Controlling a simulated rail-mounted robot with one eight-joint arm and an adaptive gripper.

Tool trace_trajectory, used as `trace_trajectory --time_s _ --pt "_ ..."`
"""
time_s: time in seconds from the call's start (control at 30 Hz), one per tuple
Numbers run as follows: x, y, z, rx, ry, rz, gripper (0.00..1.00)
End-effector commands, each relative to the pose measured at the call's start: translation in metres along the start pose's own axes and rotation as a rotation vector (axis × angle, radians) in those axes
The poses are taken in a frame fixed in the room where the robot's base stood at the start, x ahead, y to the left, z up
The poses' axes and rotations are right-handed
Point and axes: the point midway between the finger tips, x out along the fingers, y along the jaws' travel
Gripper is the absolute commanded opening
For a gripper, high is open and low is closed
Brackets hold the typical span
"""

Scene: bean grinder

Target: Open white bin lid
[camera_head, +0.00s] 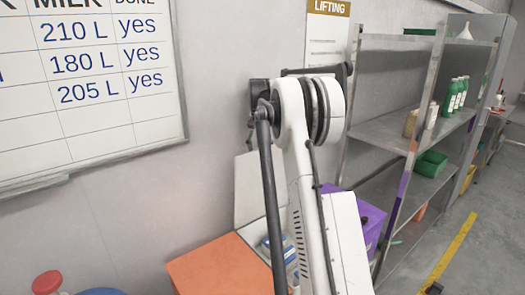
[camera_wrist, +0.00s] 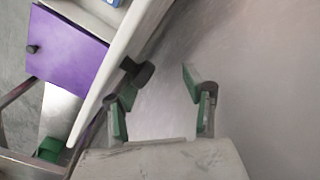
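The white bin lid stands raised, seen as a pale panel (camera_head: 248,188) near the wall in the head view, left of my arm. In the wrist view it is a long white slab (camera_wrist: 122,58) seen nearly edge-on, with a dark knob (camera_wrist: 138,73) on its right face. My gripper (camera_wrist: 158,92) has two green-padded fingers spread apart with nothing between them. The knob is just beyond the left finger; I cannot tell whether they touch. The bin's opening partly shows, with a blue item (camera_head: 288,248) inside.
An orange bin lid (camera_head: 225,268) is left of the white bin, and a purple bin (camera_head: 368,220) is right of it. Metal shelves (camera_head: 385,128) with bottles and a green crate (camera_head: 431,164) stand further right. The grey wall is close behind.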

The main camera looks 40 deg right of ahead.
Motion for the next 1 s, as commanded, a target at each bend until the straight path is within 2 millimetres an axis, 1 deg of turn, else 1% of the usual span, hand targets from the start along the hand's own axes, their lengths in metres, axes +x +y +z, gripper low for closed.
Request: trace_trajectory --time_s 0.03,0.43,0.57,0.67,0.77,1.0 --pt "-0.001 -0.005 0.003 -0.004 -0.005 -0.004 0.44" --pt "0.000 -0.003 0.001 -0.002 -0.001 -0.003 0.44" --pt "-0.004 -0.002 0.001 -0.002 -0.001 -0.002 0.44" --pt "-0.016 -0.002 0.001 -0.002 -0.001 -0.002 0.44" --pt "-0.033 -0.002 0.001 -0.002 -0.001 -0.002 0.44" --pt "-0.081 -0.002 0.000 -0.002 -0.001 -0.001 0.44"
